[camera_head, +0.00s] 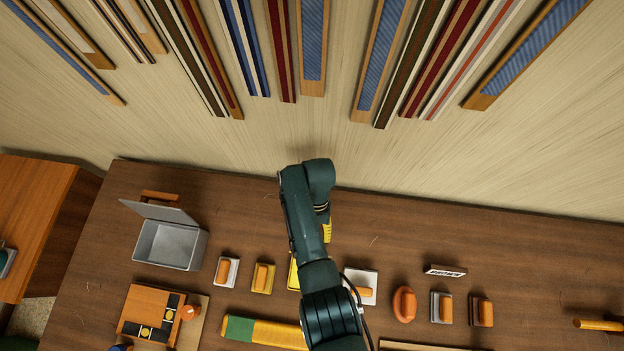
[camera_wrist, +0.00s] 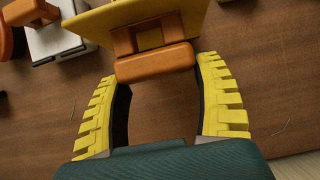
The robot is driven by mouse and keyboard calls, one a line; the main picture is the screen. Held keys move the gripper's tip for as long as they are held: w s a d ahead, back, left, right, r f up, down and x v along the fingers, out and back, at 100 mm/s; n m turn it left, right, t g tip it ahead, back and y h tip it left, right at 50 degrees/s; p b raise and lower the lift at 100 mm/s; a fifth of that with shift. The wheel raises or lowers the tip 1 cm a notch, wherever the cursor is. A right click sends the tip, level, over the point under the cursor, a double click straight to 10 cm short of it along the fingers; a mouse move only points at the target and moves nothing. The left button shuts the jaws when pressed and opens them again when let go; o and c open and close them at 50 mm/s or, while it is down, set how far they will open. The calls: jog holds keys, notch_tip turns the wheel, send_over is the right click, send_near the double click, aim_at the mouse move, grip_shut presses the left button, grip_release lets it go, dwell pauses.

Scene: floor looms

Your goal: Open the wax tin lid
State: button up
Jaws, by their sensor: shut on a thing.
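A grey metal box (camera_head: 168,244), which looks like the wax tin, stands at the left of the table in the head view. Its lid (camera_head: 160,212) is raised and tilted open. In the wrist view my gripper (camera_wrist: 157,69) has its yellow fingers shut on the orange handle (camera_wrist: 155,63) of a yellow block (camera_wrist: 150,22). The block looks tilted; I cannot tell if it is clear of the table. In the head view the fingers (camera_head: 327,230) are mostly hidden behind my arm, well right of the tin. The tin is not in the wrist view.
A white block (camera_head: 228,270) and a yellow block (camera_head: 263,278), both with orange handles, stand between tin and arm. A yellow-green roll (camera_head: 265,332) lies in front. An orange board (camera_head: 150,313) is below the tin. More handled blocks stand right. The table's back strip is clear.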

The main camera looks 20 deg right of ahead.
jog(key=shift+w+d+f+g+y+b, duration=0.2)
jog(key=shift+w+f+g+y+b, duration=0.3)
jog(key=shift+b, duration=1.3)
dwell(1.4)
jog(key=o, duration=1.3)
jog(key=shift+s+r, duration=0.15)
jog(key=shift+r, duration=0.15)
